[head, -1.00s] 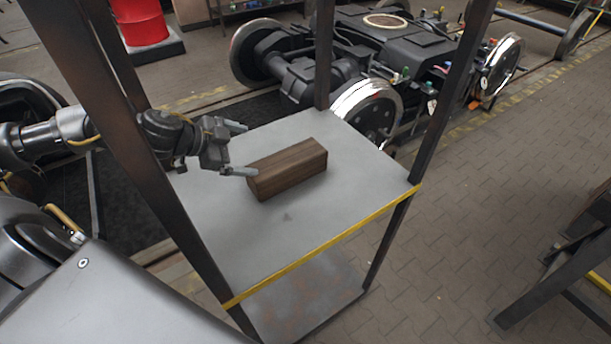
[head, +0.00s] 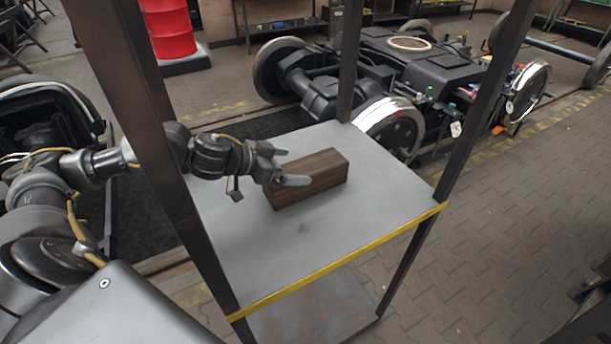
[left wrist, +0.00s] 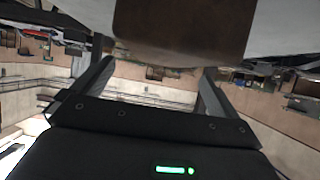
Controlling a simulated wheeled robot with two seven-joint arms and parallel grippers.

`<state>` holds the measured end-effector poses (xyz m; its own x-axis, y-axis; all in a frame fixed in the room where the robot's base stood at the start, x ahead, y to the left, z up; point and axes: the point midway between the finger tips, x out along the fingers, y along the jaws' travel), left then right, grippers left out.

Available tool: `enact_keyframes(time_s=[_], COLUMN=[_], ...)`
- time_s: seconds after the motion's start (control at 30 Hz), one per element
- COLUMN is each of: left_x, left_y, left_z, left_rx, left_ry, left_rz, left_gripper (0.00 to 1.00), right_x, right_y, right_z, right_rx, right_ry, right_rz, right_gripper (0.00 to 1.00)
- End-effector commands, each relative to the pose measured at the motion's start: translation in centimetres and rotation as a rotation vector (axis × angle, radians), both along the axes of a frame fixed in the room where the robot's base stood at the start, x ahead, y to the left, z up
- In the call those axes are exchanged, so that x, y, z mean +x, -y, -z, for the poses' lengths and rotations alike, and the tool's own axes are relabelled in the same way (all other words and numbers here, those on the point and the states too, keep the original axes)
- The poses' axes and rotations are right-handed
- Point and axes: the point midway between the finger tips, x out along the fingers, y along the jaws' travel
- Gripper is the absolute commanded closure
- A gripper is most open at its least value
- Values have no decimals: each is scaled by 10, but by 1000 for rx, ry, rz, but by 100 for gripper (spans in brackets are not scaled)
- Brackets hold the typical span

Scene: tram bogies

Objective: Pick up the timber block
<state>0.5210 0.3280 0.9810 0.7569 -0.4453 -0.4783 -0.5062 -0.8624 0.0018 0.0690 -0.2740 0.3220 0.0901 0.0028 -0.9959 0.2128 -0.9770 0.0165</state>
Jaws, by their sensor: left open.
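The timber block (head: 322,175) is a dark brown rectangular bar lying on the grey top shelf (head: 345,228) of a metal rack. My left gripper (head: 296,166) is open at the block's left end in the head view. Its near finger overlaps the block's front side in the picture, and its far finger shows past the back edge. I cannot tell whether either finger touches the block. In the left wrist view the block (left wrist: 185,28) fills the top middle, close to the open fingers (left wrist: 155,85). My right gripper is not in view.
Dark rack posts (head: 480,100) stand around the shelf, and my left arm reaches in beside the left one. A yellow strip (head: 340,262) marks the shelf's front edge. A bogie (head: 400,70) and a red drum (head: 168,28) stand behind. The shelf right of the block is clear.

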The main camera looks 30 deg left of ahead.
Motion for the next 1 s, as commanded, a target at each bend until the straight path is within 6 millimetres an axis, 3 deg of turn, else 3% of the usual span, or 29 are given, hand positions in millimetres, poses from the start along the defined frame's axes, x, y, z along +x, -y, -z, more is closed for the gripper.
enact_keyframes(time_s=[0.27,0.6,0.87,1.0], left_x=[7,40,43,43], left_y=[4,22,23,23], left_z=[5,27,30,30], left_rx=[0,-1,2,1], left_ry=[-1,-1,0,0], left_rz=[1,0,1,0], left_gripper=[1,1,1,16], right_x=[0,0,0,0], right_y=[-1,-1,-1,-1], right_z=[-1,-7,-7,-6], right_rx=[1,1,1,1], right_ry=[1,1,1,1], right_rz=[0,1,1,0], right_gripper=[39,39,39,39])
